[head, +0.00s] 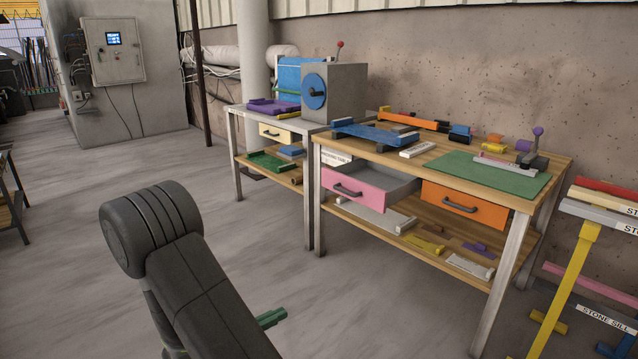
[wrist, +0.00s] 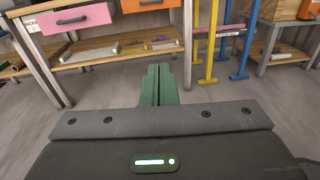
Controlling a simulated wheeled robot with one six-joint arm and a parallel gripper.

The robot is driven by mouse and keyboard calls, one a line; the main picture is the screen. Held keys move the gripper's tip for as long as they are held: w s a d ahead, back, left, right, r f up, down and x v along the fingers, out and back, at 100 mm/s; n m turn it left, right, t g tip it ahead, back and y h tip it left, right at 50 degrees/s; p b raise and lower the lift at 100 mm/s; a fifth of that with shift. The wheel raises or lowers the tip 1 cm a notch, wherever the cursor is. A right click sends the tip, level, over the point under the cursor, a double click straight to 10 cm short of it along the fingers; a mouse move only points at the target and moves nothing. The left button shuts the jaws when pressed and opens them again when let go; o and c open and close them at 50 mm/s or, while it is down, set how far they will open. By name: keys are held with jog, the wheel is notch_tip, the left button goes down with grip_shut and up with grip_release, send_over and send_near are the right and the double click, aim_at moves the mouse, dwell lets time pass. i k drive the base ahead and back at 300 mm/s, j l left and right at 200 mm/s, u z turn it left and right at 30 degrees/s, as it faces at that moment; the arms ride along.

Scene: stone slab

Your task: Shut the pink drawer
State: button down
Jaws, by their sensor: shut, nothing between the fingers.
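The pink drawer (head: 352,189) sits under the wooden-topped workbench and is pulled out, its grey inside showing behind the pink front. Its front has a dark bar handle (head: 347,190). The drawer front also shows at the upper left of the wrist view (wrist: 92,16). My gripper (wrist: 159,70) has green fingers, which are together with nothing between them. In the head view the gripper (head: 272,318) is partly hidden behind my arm, low in the picture and in front of the bench. It is apart from the drawer.
An orange drawer (head: 463,204) beside it is shut. The bench's lower shelf (head: 448,262) holds several stone and coloured pieces. Bench legs (head: 497,285) stand at the front. A yellow-legged rack (head: 567,275) stands at the right. The floor (head: 365,305) before the bench is clear.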

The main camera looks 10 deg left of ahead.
aim_at(377, 186)
jog(key=i+j, duration=0.15)
jog(key=i, duration=0.6)
jog(key=i+j, duration=0.2)
jog(key=i, duration=0.6)
jog(key=i+j+u, duration=0.1)
jog(key=i, duration=0.65)
